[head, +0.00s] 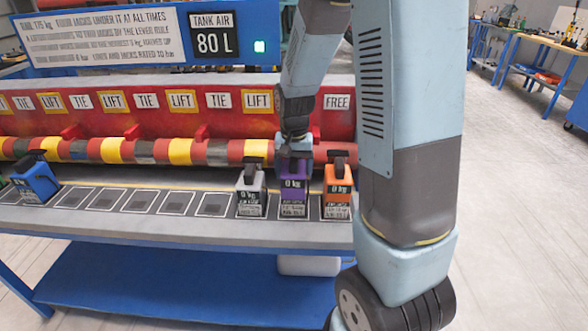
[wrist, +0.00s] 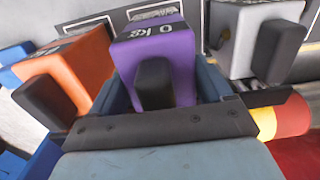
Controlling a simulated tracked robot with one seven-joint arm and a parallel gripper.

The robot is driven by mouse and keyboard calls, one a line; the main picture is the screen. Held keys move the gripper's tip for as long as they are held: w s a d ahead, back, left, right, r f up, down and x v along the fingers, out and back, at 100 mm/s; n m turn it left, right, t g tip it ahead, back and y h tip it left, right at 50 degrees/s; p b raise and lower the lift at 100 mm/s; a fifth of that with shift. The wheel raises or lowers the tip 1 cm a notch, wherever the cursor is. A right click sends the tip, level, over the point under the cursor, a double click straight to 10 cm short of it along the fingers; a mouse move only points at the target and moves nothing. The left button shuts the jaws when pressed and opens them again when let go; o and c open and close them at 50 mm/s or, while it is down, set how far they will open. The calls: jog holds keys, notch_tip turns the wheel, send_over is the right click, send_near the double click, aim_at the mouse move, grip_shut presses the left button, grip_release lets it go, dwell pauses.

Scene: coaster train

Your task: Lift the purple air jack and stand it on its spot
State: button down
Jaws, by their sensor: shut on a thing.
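The purple air jack (head: 292,192) stands upright in the row along the bench's front ledge, between a white jack and an orange jack. Its label reads 0 kg. My gripper (head: 293,160) comes down on it from above and behind. In the wrist view the purple jack (wrist: 172,62) sits between the blue-grey fingers of my gripper (wrist: 170,90), which are shut on it. The jack's dark knob points toward the wrist camera. Whether its base touches the ledge is hard to tell. The marked square under it is mostly hidden.
The white jack (head: 250,190) and orange jack (head: 337,188) stand close on either side. A blue jack (head: 36,180) is at the far left. Several empty marked squares (head: 140,201) lie between. A striped red, yellow and grey tube (head: 150,150) runs behind the row.

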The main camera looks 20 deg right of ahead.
jog(key=shift+f, duration=0.15)
grip_release()
dwell(0.4)
notch_tip(320, 180, up, 14)
jog(key=shift+f, duration=0.15)
jog(key=s+r+n+t, duration=0.2)
jog(key=s+r, duration=0.3)
jog(key=s, duration=0.5)
jog(key=s+r+n+t, duration=0.2)
jog(key=s+r+t, duration=0.1)
jog(key=s, duration=0.7)
jog(key=shift+r+n+t, duration=0.3)
jog(key=shift+r, duration=0.6)
